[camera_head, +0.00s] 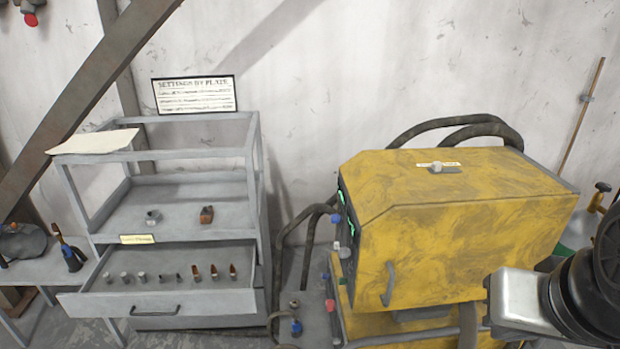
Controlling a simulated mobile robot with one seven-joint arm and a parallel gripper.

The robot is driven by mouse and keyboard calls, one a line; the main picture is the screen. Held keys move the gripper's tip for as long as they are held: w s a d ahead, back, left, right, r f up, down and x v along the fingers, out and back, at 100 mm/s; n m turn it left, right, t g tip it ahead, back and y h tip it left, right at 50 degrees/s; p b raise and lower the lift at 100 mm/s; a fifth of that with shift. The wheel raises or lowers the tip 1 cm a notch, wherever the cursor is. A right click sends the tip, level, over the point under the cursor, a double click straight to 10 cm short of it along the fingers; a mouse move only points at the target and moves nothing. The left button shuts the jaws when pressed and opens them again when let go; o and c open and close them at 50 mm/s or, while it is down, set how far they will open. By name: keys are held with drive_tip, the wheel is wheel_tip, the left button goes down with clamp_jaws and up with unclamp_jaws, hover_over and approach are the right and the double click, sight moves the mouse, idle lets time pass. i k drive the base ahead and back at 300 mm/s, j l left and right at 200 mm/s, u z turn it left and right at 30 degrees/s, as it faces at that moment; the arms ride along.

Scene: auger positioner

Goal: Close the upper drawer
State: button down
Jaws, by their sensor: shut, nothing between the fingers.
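The upper drawer (215,300) of the grey shelf unit (262,215) is pulled out toward me in the head view. Its front has a dark bar handle (155,311). A row of several small nozzle-like parts (160,277) stands inside it. A yellow label (137,239) is on the unit just above the drawer. My gripper (490,302) is at the lower right edge, far to the right of the drawer and touching nothing that I can see. It is shut and empty; its fingertips are hard to make out.
A large yellow machine (450,220) with dark hoses stands between my gripper and the drawer. A lower drawer (200,322) sits closed beneath the open one. Small knobbed fittings (295,325) stand between unit and machine. A side table (40,268) is at left.

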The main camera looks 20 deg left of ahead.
sight(169, 288)
drive_tip(key=u, duration=2.3)
drive_tip(key=i+u, duration=0.4)
drive_tip(key=i, duration=0.3)
drive_tip(key=i+j, duration=0.1)
drive_tip(key=i, duration=0.7)
drive_tip(key=i+z, duration=0.1)
drive_tip(key=i, duration=0.7)
drive_tip(key=i+z, duration=0.1)
drive_tip(key=z, duration=0.2)
drive_tip(key=i+j+z, duration=0.15)
drive_tip(key=z, duration=0.2)
